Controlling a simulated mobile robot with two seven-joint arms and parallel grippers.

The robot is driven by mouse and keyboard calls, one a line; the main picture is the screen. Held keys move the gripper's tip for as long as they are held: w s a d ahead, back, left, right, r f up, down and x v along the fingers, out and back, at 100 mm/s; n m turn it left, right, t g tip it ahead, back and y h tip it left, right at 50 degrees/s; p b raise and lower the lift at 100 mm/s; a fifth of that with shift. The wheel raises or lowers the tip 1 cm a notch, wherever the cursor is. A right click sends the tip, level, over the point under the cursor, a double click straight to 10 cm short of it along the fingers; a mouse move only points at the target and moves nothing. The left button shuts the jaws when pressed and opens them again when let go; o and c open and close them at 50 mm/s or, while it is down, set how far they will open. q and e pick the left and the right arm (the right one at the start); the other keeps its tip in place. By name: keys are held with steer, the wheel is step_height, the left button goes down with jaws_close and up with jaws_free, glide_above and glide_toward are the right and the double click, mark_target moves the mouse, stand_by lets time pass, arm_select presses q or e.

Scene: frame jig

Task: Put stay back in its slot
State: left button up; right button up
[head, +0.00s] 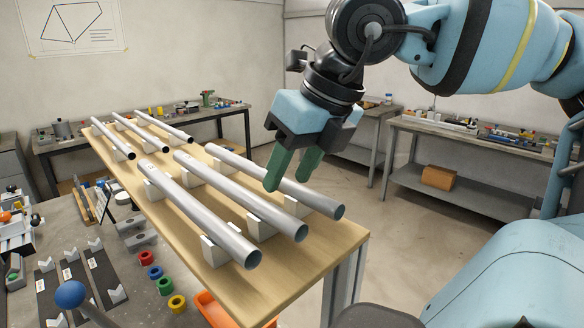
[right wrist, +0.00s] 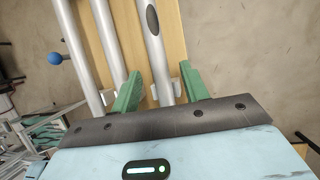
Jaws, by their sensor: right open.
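Several grey metal tubes lie in white cradles on a long wooden table. In front are a left tube (head: 200,210), a middle tube (head: 240,195) and a right tube (head: 310,195); thinner tubes (head: 165,128) lie behind. I cannot tell which one is the stay. My right gripper (head: 287,182) is open, its green fingers pointing down over the right front tube. In the right wrist view, a tube (right wrist: 160,60) with a dark oval mark passes between the spread fingers (right wrist: 159,90). I see no grip on it. My left gripper is out of view.
The wooden table (head: 335,240) has some bare top at its right front corner. An orange bin (head: 212,312), coloured rings (head: 177,304) and a blue ball (head: 70,294) are at lower left. Workbenches (head: 440,128) stand behind, with open floor before them.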

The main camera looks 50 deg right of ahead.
steer(key=v, duration=0.7)
steer(key=shift+s+r, duration=0.2)
steer(key=shift+r, duration=0.15)
stand_by(0.5)
